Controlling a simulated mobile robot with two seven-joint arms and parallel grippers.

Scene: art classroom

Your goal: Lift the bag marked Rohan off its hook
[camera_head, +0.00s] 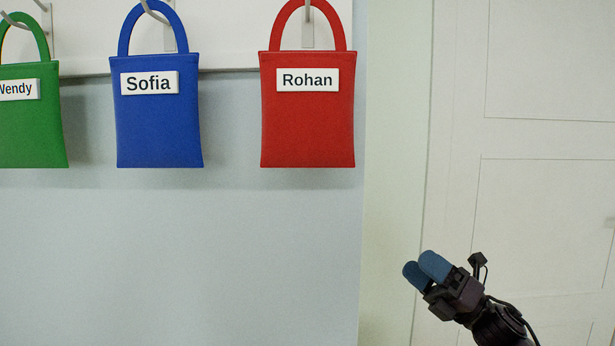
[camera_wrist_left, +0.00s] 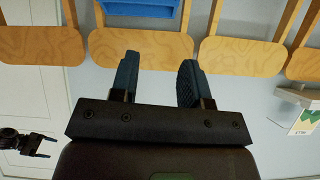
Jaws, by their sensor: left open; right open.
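The red bag marked Rohan (camera_head: 308,130) hangs upright by its red loop handle from a hook (camera_head: 308,32) on a white rail. The top of its handle is cut off by the upper edge of the head view. My right gripper (camera_head: 427,266) is low and to the right of the bag, apart from it, open and empty with blue fingertips. My left gripper (camera_wrist_left: 160,80) shows only in the left wrist view, open, with nothing between its fingers. The Rohan bag cannot be made out in that view.
A blue bag marked Sofia (camera_head: 158,130) and a green bag marked Wendy (camera_head: 32,130) hang to the left. A pale panelled door (camera_head: 545,220) is at the right. The wall below the bags is clear.

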